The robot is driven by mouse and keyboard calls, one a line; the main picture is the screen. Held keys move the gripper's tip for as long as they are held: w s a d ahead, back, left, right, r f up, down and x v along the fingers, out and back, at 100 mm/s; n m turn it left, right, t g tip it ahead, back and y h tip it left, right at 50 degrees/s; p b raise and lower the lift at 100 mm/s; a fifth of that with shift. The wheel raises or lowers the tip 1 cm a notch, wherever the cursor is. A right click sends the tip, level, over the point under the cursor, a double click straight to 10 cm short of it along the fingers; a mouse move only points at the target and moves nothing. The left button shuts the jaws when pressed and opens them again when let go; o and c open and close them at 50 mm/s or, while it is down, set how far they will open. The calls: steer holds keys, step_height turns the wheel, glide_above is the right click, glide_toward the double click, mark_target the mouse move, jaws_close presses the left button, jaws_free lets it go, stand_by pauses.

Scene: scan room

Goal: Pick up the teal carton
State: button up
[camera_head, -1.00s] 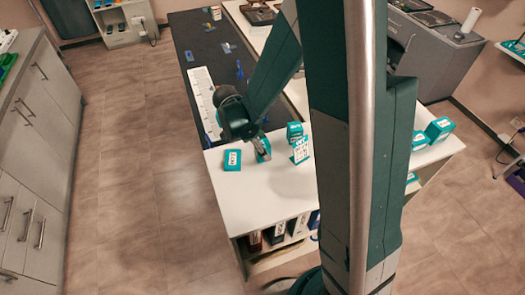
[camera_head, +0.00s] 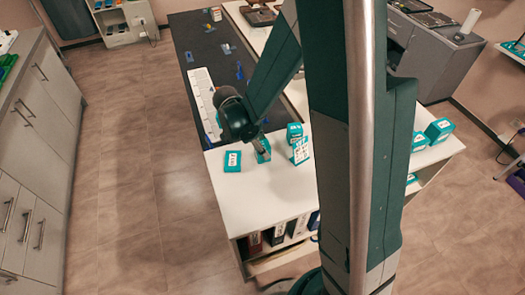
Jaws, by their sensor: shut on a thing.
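My gripper (camera_head: 263,152) points down over the white counter (camera_head: 250,195) and is shut on a teal carton (camera_head: 262,157). The gripper partly hides this carton. I cannot tell whether the carton touches the counter. Another teal carton (camera_head: 232,161) with a white label lies to its left, a short gap away. To the right, a teal and white carton (camera_head: 300,151) stands upright, with another teal carton (camera_head: 294,131) just behind it.
More teal cartons (camera_head: 439,130) sit at the counter's right end, past my arm. A dark worktop with a white keyboard-like strip (camera_head: 203,100) lies behind. Binders (camera_head: 275,234) stand on the shelf below. The counter's front left is clear.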

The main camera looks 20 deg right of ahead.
steer(key=shift+r, duration=5)
steer(key=shift+w, duration=0.1)
steer(key=w+d+f+b, duration=0.3)
steer(key=w+d+f, duration=0.2)
steer(key=w+d, duration=0.5)
steer(key=w+d+f+b, duration=0.3)
steer(key=w+d+f, duration=0.1)
steer(key=w+d, duration=0.6)
steer(key=w, duration=0.2)
steer(key=shift+w+f+n+b, duration=0.3)
steer(key=shift+w+f, duration=0.05)
steer(key=shift+w, duration=0.05)
steer(key=shift+d, duration=0.1)
step_height(320, 180, down, 6)
steer(key=shift+f+b, duration=0.15)
steer(key=shift+b, duration=0.2)
steer(key=shift+f, duration=0.1)
steer(key=shift+f, duration=1.75)
